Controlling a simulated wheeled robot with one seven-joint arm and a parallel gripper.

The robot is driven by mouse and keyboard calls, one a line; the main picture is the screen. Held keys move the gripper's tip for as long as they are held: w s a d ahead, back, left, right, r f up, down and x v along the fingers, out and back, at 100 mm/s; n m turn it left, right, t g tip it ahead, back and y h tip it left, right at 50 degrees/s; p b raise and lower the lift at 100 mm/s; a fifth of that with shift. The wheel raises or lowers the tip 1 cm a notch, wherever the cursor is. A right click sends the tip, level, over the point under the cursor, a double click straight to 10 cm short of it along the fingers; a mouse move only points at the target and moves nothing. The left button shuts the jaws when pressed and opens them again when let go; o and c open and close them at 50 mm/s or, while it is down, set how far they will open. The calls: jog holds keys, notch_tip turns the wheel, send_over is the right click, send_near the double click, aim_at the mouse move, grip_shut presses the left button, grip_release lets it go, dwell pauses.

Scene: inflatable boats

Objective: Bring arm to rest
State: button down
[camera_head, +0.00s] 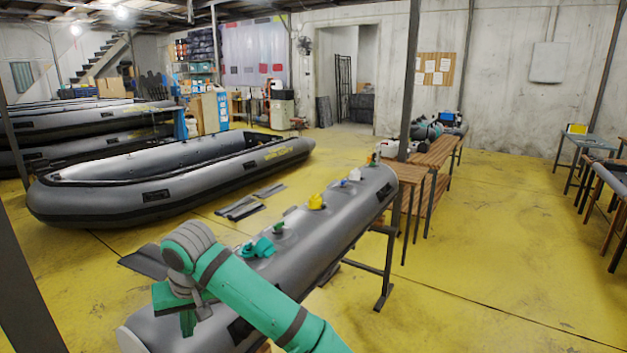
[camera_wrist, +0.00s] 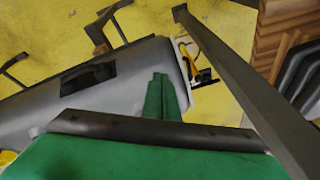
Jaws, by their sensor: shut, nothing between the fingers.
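My green arm reaches in from the bottom of the head view. My gripper (camera_head: 188,325) points down over the near end of a grey inflatable tube (camera_head: 335,225). In the wrist view my gripper (camera_wrist: 161,80) shows as green fingers set together, shut and empty. The tube (camera_wrist: 120,85) shows behind the fingers there, with a black patch (camera_wrist: 88,78) on it. My arm hides part of the tube in the head view, and I cannot tell the gap between my fingers and the tube.
Teal (camera_head: 258,248) and yellow fittings (camera_head: 316,201) stand on the tube. A dark post (camera_head: 410,85) and wooden bench (camera_head: 435,152) stand beyond it. A large grey boat (camera_head: 170,185) lies at left. Yellow floor (camera_head: 500,230) is open at right.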

jog(key=s+a+f+m+t+y, duration=0.1)
jog(key=s+a+f+y, duration=0.2)
jog(key=a+f+y, duration=0.65)
jog(key=s+d+f+m+t+h, duration=0.2)
jog(key=s+d+f+m+t, duration=0.45)
jog(key=f+t, duration=0.25)
jog(key=s+d+f+m+t+h, duration=0.25)
jog(key=s+d+f+h, duration=0.4)
jog(key=d, duration=0.65)
jog(key=s+d+r+n+h, duration=0.2)
jog(key=s+d, duration=0.7)
jog(key=s, duration=0.4)
jog(key=s+d+r+n+h, duration=0.1)
jog(key=s+d+n+h, duration=0.1)
jog(key=s+d, duration=0.6)
jog(key=s+t, duration=0.1)
jog(key=s, duration=0.3)
jog(key=shift+s+d+r, duration=0.35)
jog(key=shift+s, duration=0.05)
